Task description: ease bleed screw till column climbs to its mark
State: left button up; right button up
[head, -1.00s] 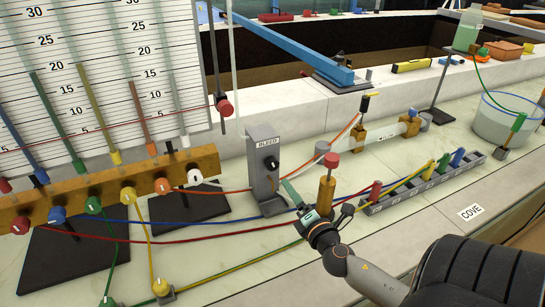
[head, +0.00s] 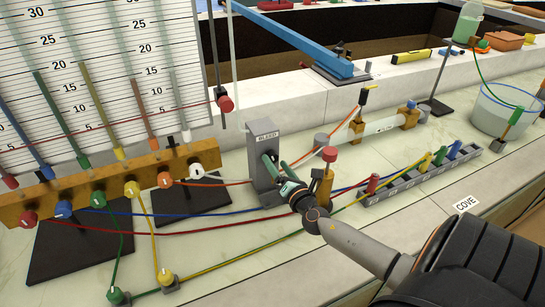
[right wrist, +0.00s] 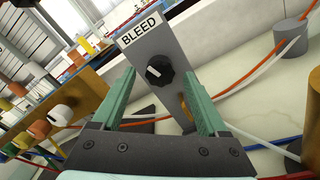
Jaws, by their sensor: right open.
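The bleed screw is a black knob with a white pointer line (right wrist: 159,71) on a grey bracket labelled BLEED (head: 264,132). In the head view, my fingers largely cover the knob. My right gripper (head: 275,165) is open in front of the bracket. In the right wrist view its green fingers (right wrist: 158,84) lie left and right of the knob, with gaps on both sides. Coloured columns, such as the green one (head: 61,110), stand before a numbered scale board (head: 110,45). A thin red line crosses the board from a red knob (head: 226,103). My left gripper is out of view.
A brass post with a red cap (head: 329,154) stands just right of my gripper. Coloured hoses run across the bench below it. A manifold with coloured valves (head: 130,189) is at left.

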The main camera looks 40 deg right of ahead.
aim_at(274, 160)
jog(key=shift+x, duration=1.75)
grip_shut()
